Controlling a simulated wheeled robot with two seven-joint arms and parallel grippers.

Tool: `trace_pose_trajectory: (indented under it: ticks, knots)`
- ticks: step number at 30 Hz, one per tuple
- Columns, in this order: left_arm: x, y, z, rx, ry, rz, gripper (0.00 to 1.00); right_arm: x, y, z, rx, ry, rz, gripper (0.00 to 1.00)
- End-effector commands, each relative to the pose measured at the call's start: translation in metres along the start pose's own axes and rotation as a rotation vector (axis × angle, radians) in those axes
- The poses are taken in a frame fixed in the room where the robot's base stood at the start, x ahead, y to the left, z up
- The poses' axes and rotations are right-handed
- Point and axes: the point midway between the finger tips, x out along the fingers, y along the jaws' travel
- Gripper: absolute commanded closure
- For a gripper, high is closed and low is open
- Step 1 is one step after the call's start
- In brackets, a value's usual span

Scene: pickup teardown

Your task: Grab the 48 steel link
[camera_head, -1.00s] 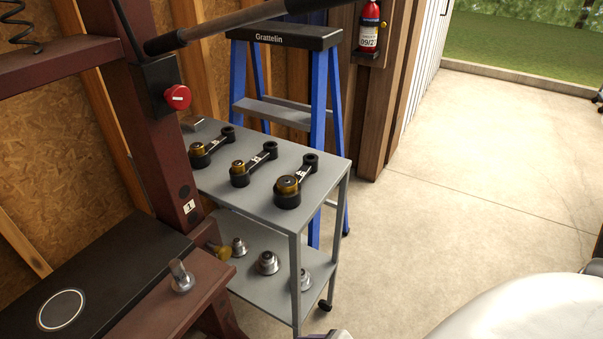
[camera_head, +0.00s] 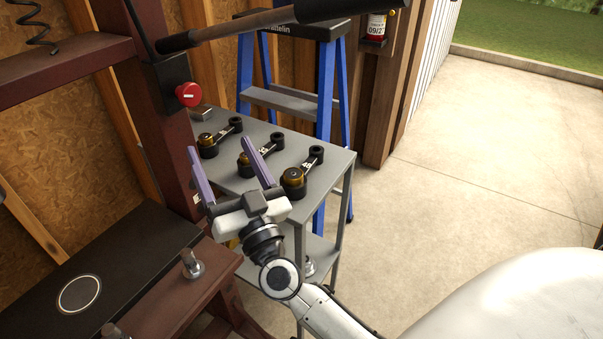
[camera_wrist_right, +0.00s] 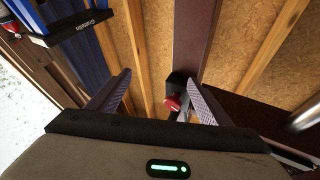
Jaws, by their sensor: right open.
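Three black links with brass-coloured bushings lie in a row on the grey cart's top shelf (camera_head: 330,185): a left link (camera_head: 209,150), a middle link (camera_head: 245,163) and a right link (camera_head: 292,187). The white label on the right link looks like 48, but it is small. My right gripper (camera_head: 220,146) is open and empty, its purple-grey fingers raised in front of the cart, left of the right link. A finger partly covers the middle link. The right wrist view shows the open fingers (camera_wrist_right: 160,82) with no link between them. My left gripper is out of view.
A dark red press frame with a red button (camera_head: 188,94) stands left of the cart. A blue ladder (camera_head: 326,110) stands behind it, and a long-handled bar (camera_head: 235,27) crosses above. Concrete floor (camera_head: 450,190) is clear on the right.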

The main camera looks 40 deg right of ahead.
Motion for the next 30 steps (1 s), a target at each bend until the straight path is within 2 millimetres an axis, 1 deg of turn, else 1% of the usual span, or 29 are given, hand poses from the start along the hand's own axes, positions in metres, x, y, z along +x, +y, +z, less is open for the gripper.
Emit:
trace_pose_trajectory:
  ticks: [1,2,3,4,5,6,9,13,15,18,21,27,30]
  knots:
    - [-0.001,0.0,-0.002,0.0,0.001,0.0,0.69,0.014,0.021,-0.006,0.007,0.029,0.126,0.28]
    - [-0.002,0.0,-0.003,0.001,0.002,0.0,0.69,0.019,0.036,-0.006,0.005,0.033,0.211,0.28]
    - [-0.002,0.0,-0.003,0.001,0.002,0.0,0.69,0.022,0.056,-0.003,0.0,0.024,0.324,0.28]
    - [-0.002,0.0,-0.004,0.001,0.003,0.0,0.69,0.024,0.069,0.002,-0.005,0.005,0.408,0.28]
    - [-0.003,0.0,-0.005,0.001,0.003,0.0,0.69,0.023,0.082,0.007,-0.011,-0.022,0.49,0.28]
    - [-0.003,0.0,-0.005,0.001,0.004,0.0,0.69,0.02,0.097,0.017,-0.022,-0.071,0.596,0.28]
    - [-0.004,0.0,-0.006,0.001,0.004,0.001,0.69,0.005,0.12,0.044,-0.062,-0.232,0.808,0.28]
    - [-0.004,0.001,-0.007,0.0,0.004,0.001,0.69,-0.019,0.13,0.071,-0.11,-0.43,0.968,0.28]
    - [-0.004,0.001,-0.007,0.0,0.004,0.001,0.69,-0.028,0.131,0.079,-0.128,-0.508,1.014,0.28]
    - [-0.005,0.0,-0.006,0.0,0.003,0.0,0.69,-0.036,0.131,0.086,-0.147,-0.577,1.05,0.28]
    - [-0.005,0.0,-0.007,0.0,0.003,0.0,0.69,-0.037,0.139,0.092,-0.157,-0.603,1.063,0.28]
    - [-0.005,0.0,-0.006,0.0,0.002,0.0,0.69,-0.027,0.166,0.104,-0.158,-0.603,1.064,0.28]
    - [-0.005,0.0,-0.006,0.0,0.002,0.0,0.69,-0.025,0.173,0.107,-0.156,-0.603,1.064,0.28]
